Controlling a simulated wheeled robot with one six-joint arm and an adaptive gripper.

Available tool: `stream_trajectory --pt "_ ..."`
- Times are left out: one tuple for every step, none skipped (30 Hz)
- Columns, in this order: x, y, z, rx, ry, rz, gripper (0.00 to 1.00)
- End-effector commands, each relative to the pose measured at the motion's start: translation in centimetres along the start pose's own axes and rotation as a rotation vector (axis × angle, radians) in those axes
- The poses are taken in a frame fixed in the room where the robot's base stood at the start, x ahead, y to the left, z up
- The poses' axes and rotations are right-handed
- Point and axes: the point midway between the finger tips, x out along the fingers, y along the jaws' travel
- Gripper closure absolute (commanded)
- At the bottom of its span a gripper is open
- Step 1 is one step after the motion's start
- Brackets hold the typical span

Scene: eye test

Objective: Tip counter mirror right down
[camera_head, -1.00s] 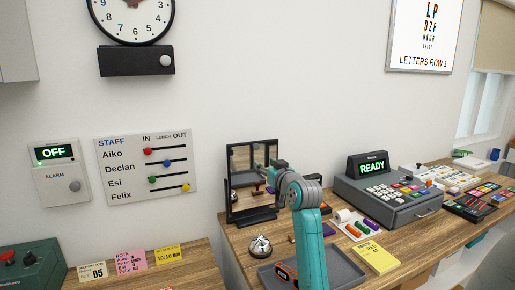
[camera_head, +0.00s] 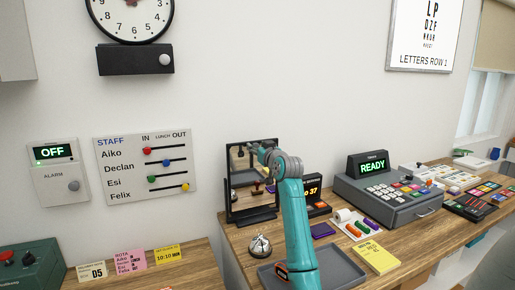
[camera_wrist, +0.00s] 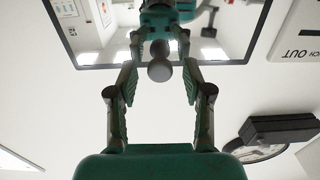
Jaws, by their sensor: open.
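The counter mirror (camera_head: 238,188), a dark-framed rectangle on a dark foot, stands close to upright at the left end of the wooden counter. My gripper (camera_head: 257,149) is at its upper part in the head view, its tips hard to make out there. In the wrist view, the mirror (camera_wrist: 225,35) fills the top, with my gripper reflected in it. My gripper (camera_wrist: 160,78) is open there, one finger on each side of a round grey knob (camera_wrist: 159,71) at the mirror's edge. I cannot tell whether a finger touches the knob.
A bell (camera_head: 260,246) and a grey tray (camera_head: 340,266) are in front of the mirror. A dark sign (camera_head: 314,192) stands right of it, beside my arm. A cash register (camera_head: 388,196) and a yellow note (camera_head: 375,258) are further right.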

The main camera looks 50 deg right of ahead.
Motion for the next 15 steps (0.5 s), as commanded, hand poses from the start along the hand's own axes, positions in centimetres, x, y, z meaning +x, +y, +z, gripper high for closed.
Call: stream_trajectory --pt "0.21 -0.01 0.02 0.0 0.0 0.0 0.5" --pt "0.29 0.0 0.04 0.0 -0.001 0.0 0.5" --pt "0.35 0.0 0.05 0.0 -0.001 0.0 0.5" --pt "0.38 0.0 0.05 0.0 -0.001 0.0 0.5" --pt "0.39 0.0 0.05 0.0 -0.001 0.0 0.5" --pt "0.39 0.01 0.05 0.0 -0.001 0.0 0.5" --pt "0.38 0.0 0.05 0.0 -0.001 0.0 0.5" --pt "0.38 0.0 0.05 0.0 -0.001 0.0 0.5" --pt "0.37 0.0 0.04 0.0 -0.001 0.0 0.5" --pt "0.37 0.0 0.04 0.0 -0.001 0.0 0.5" --pt "0.37 0.0 0.04 0.0 -0.001 0.0 0.57" --pt "0.36 0.0 0.04 0.0 -0.001 0.0 0.67" --pt "0.36 0.0 0.04 0.0 -0.001 0.0 0.75" --pt "0.36 0.0 0.04 0.0 -0.001 0.0 0.82" --pt "0.36 0.0 0.04 0.0 -0.001 0.0 0.92"
